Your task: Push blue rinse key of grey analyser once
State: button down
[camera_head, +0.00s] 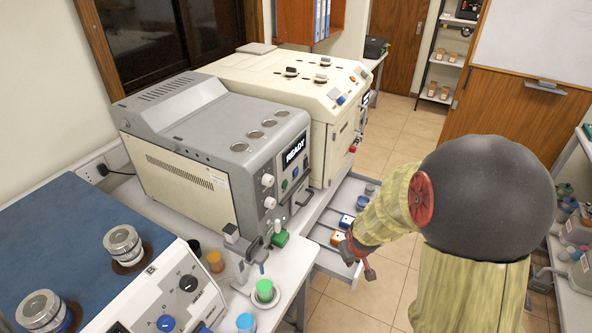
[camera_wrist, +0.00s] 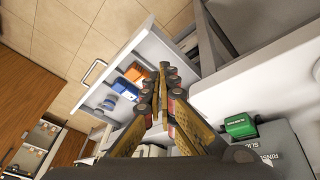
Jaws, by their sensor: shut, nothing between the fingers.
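The grey analyser (camera_head: 215,150) stands on the bench in the head view, with a lit READY display on its front panel. A small blue key (camera_head: 295,172) sits below the display, beside a green one (camera_head: 284,184); its lettering is too small to read. My gripper (camera_head: 370,272) is in front of the analyser, to the right, over the open drawer and apart from the panel. In the wrist view my gripper (camera_wrist: 163,72) has its fingers closed together with nothing between them. The blue key cannot be made out there.
An open drawer (camera_head: 325,262) with blue and orange items juts out below the bench. A green block (camera_head: 279,239) and a cup with a green top (camera_head: 264,289) are on the near bench. A cream machine (camera_head: 290,85) stands behind.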

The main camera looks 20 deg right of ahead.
aim_at(297, 172)
jog(key=w+d+f+n+t+p, duration=0.1)
jog(key=w+d+f+n+t, duration=0.15)
jog(key=w, duration=0.35)
jog(key=w+d+f+n+t, duration=0.1)
jog(key=w+d+n+t, duration=0.1)
jog(key=w+t, duration=0.25)
jog(key=w+a+r+n+t, duration=0.1)
jog(key=w+r+t, duration=0.3)
jog(key=r, duration=0.4)
jog(key=w+r+n+t, duration=0.3)
jog(key=r, duration=0.5)
jog(key=shift+w+a+r+n+t+h, duration=0.3)
jog(key=shift+w+a+r+n+t, duration=0.05)
jog(key=shift+w+r+t, duration=0.05)
jog(key=w+a, duration=0.5)
jog(key=w, duration=0.2)
jog(key=shift+a, duration=0.25)
jog(key=shift+w+a, duration=0.1)
